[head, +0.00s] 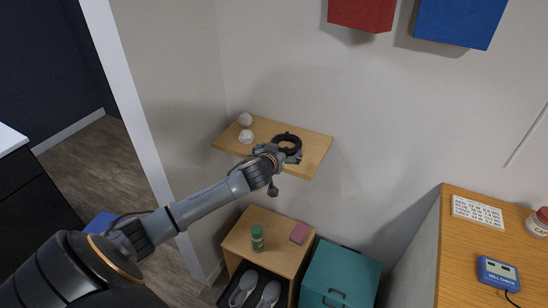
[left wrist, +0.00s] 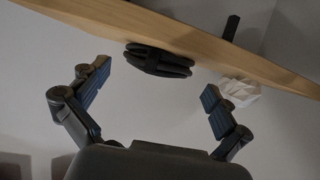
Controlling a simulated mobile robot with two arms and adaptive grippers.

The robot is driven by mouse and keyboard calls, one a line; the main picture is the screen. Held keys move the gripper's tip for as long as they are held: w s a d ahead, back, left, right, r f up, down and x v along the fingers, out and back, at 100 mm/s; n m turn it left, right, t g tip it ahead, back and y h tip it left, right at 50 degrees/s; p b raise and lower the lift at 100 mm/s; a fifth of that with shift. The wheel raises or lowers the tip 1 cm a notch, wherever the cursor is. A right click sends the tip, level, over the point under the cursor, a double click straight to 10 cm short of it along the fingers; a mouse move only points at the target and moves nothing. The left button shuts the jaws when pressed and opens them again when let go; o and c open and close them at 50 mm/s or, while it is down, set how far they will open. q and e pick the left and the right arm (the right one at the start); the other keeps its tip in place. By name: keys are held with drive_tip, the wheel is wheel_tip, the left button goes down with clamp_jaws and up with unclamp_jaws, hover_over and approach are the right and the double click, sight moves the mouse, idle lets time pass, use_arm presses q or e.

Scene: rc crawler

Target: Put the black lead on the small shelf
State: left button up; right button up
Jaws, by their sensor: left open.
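The black lead (head: 287,140) is a coiled ring lying on the right half of the small wooden shelf (head: 318,147) on the wall. In the left wrist view, which looks upside down, the lead (left wrist: 158,66) lies against the shelf board (left wrist: 85,20). My left gripper (head: 280,154) is at the shelf's front edge, just in front of the lead. Its fingers (left wrist: 156,78) are spread wide with nothing between them, one to each side of the lead and apart from it. My right gripper is not in view.
Two white lumpy objects (head: 246,136) sit on the shelf's left part. Below stands a wooden cabinet (head: 270,225) with a green jar (head: 257,238) and a pink block (head: 299,233), beside a teal box (head: 345,272). Red (head: 362,12) and blue (head: 460,20) boxes hang above.

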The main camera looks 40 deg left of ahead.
use_arm(q)
drive_tip(key=b+v, duration=0.1)
drive_tip(key=v, duration=0.8)
drive_tip(key=shift+s, duration=0.25)
drive_tip(key=s+f+m+g+h, duration=0.15)
drive_tip(key=s+f, duration=0.25)
drive_tip(key=f, duration=0.8)
drive_tip(key=s+f+g, duration=0.3)
drive_tip(key=s+f, duration=0.2)
drive_tip(key=f, duration=0.8)
drive_tip(key=s+f+m+g, duration=0.15)
drive_tip(key=s+f, duration=0.25)
drive_tip(key=f, duration=0.8)
drive_tip(key=s+d+f+m+g+h, duration=0.1)
drive_tip(key=s+d+f, duration=0.4)
drive_tip(key=s, duration=0.6)
drive_tip(key=s+d+f+m+g+h, duration=0.1)
drive_tip(key=s+d+f, duration=0.5)
drive_tip(key=s, duration=0.6)
drive_tip(key=s+d+f+m+g+h, duration=0.1)
drive_tip(key=s+d+f+g, duration=0.2)
drive_tip(key=s+d+f, duration=0.3)
drive_tip(key=s+f, duration=0.3)
drive_tip(key=s, duration=0.2)
drive_tip(key=shift+g, duration=0.3)
drive_tip(key=shift+s+d, duration=0.15)
